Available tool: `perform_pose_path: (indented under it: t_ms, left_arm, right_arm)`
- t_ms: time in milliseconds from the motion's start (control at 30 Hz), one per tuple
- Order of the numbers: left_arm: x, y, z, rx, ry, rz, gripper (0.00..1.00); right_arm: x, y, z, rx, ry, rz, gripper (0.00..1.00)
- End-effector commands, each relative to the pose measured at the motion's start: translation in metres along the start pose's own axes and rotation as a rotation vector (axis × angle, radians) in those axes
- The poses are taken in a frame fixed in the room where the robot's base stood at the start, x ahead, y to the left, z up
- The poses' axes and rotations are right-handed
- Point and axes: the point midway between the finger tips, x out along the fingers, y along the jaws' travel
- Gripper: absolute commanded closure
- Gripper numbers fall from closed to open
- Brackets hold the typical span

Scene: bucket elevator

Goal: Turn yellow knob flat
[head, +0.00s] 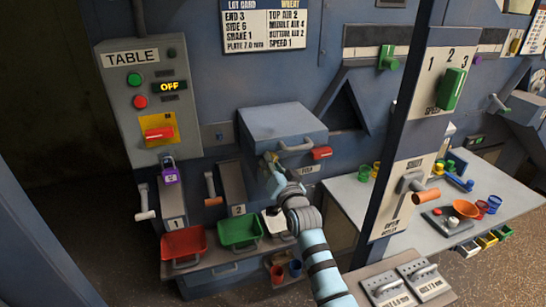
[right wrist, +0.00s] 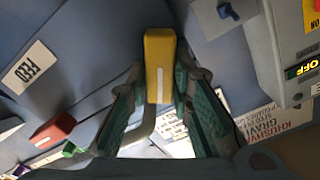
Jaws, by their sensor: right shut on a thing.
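The yellow knob (right wrist: 160,60) is a block with a white line along its face, standing upright in the right wrist view. My right gripper (right wrist: 160,88) has its two green-padded fingers on either side of the knob, shut on it. In the head view the right gripper (head: 271,170) reaches up to the panel below the grey-blue box, and it mostly hides the knob there. My left gripper is in neither view.
A red handle (head: 321,153) sits just right of the gripper, near a grey handle (head: 296,146). The grey-blue box (head: 283,122) juts out above. Red (head: 184,243) and green (head: 239,231) trays stand below. A post (head: 400,130) rises to the right.

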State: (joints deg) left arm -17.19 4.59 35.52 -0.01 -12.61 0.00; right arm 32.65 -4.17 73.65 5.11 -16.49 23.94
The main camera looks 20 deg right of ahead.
Motion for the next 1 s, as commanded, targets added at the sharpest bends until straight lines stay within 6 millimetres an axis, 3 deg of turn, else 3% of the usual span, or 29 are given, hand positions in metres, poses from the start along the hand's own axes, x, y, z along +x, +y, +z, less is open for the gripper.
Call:
perform_pose_path:
  t_ms: [400, 1000]
  left_arm:
    - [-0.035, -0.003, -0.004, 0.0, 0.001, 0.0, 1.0]
    - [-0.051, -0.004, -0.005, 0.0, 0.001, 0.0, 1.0]
  right_arm:
    - [-0.001, 0.002, 0.0, 0.393, -0.005, 0.005, 1.0]
    - [-0.001, 0.006, 0.004, 0.894, -0.003, 0.004, 1.0]
